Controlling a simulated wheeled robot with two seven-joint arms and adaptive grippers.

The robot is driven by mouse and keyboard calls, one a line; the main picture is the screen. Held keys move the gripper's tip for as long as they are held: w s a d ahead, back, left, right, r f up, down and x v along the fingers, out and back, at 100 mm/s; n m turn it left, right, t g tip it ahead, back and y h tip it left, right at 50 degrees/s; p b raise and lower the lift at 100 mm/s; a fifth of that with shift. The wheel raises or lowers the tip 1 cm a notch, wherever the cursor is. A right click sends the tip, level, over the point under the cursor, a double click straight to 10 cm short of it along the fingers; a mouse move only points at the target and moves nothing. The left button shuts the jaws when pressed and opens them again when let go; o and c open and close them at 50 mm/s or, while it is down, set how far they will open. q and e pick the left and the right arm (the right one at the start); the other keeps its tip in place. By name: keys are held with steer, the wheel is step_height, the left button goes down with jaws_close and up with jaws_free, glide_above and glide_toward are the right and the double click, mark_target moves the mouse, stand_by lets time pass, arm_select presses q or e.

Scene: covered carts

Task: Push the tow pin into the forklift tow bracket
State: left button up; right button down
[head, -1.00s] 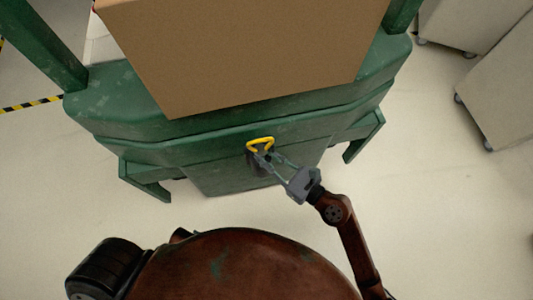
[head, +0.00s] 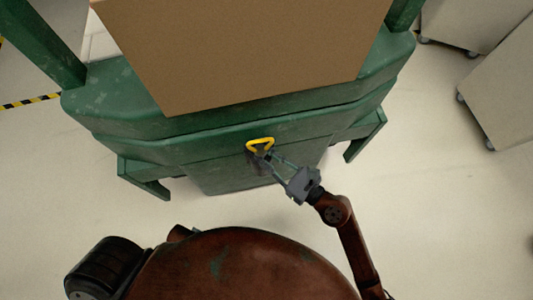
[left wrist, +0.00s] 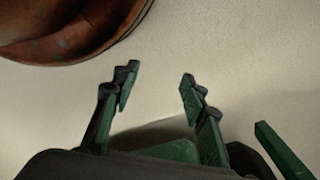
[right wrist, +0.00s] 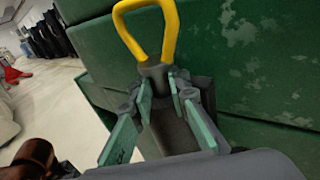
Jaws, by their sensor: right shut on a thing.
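The tow pin's yellow loop handle (head: 261,144) stands at the front of the green forklift, near the middle. In the right wrist view the handle (right wrist: 148,28) rises from a dark grey collar. My right gripper (head: 268,158) is shut on the tow pin just below the loop, with a finger on each side in the right wrist view (right wrist: 162,88). The dark tow bracket (head: 258,167) lies under the handle, partly covered by the fingers. How deep the pin sits in it cannot be told. My left gripper (left wrist: 158,84) is open and empty above the floor.
A large brown box (head: 240,60) rests on the green forklift body (head: 110,110). Two green legs project at its front. Pale covered carts (head: 500,90) stand at the right. Clear pale floor lies right of the forklift.

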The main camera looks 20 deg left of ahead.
arm_select(q)
steer(key=shift+w+d+r+b, duration=0.15)
steer(key=shift+r+b, duration=0.15)
steer(key=shift+r, duration=0.55)
arm_select(e)
steer(key=shift+f, duration=0.35)
steer(key=c, duration=1.8)
jaws_free()
steer(key=shift+f, duration=0.1)
steer(key=shift+o, duration=0.2)
steer(key=shift+f, duration=0.15)
steer(key=shift+s+d, duration=0.1)
steer(key=shift+d, duration=0.3)
steer(key=v, duration=1.1)
steer(key=shift+r, duration=0.3)
